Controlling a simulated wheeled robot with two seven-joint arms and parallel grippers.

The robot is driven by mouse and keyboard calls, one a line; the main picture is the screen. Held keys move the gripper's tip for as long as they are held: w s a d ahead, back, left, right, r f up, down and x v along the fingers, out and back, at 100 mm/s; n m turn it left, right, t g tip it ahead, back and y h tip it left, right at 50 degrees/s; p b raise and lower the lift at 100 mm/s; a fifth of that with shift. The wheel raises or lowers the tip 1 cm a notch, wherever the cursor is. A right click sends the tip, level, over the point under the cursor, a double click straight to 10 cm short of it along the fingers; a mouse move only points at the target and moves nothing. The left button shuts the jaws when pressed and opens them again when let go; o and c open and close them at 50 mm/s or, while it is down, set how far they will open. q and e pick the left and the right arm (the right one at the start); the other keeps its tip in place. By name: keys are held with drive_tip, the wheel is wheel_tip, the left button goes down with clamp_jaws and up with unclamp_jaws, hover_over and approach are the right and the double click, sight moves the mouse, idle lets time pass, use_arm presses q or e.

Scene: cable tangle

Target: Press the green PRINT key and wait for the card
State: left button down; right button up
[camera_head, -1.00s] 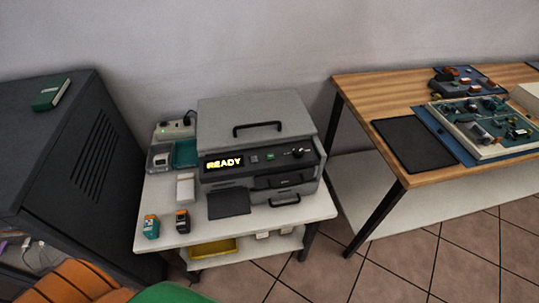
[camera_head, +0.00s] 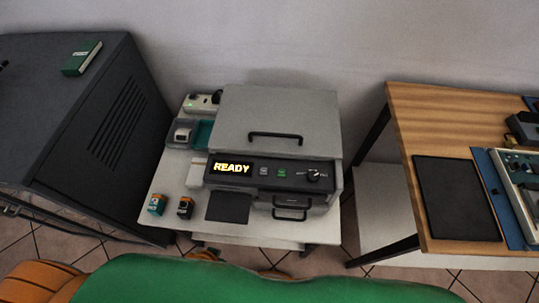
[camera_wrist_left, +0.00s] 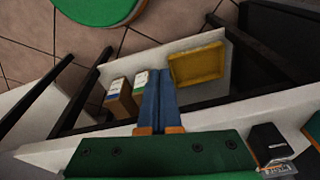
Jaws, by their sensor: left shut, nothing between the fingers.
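The grey card printer (camera_head: 280,120) stands on a small white table in the head view. Its lit display (camera_head: 232,167) reads READY. The small green key (camera_head: 282,172) is on the dark front panel, right of the display. The dark card tray (camera_head: 228,207) juts out below the display, and I see no card on it. My left gripper shows only in the left wrist view (camera_wrist_left: 160,75), its blue fingers shut and empty over the front edge of a white table. The green key is not seen in that view. My right gripper is in neither view.
A wooden workbench (camera_head: 440,120) is at right. Two small cartridges (camera_head: 157,204) (camera_head: 185,207) sit at the white table's front. A yellow tray (camera_wrist_left: 197,63) lies on the lower shelf in the wrist view.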

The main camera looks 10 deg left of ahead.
use_arm(q)
drive_tip(key=w+d+r+t+p, duration=0.1)
drive_tip(key=w+r+p, duration=0.15)
drive_tip(key=r, duration=0.55)
drive_tip(key=w+r+p, duration=0.2)
drive_tip(key=w+r, duration=0.2)
drive_tip(key=r, duration=0.4)
wheel_tip(320, 180, up, 17)
drive_tip(key=m+t+h+p, duration=0.35)
drive_tip(key=m+h, duration=0.35)
drive_tip(key=m, duration=1.1)
hover_over(282, 173)
drive_tip(key=a, duration=0.1)
drive_tip(key=shift+s+a+f+g, duration=0.1)
drive_tip(key=shift+s+f+g, duration=0.1)
drive_tip(key=shift+g, duration=0.25)
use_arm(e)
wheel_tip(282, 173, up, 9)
use_arm(q)
wheel_tip(282, 173, down, 8)
drive_tip(key=b, duration=0.8)
drive_tip(key=shift+f, duration=0.35)
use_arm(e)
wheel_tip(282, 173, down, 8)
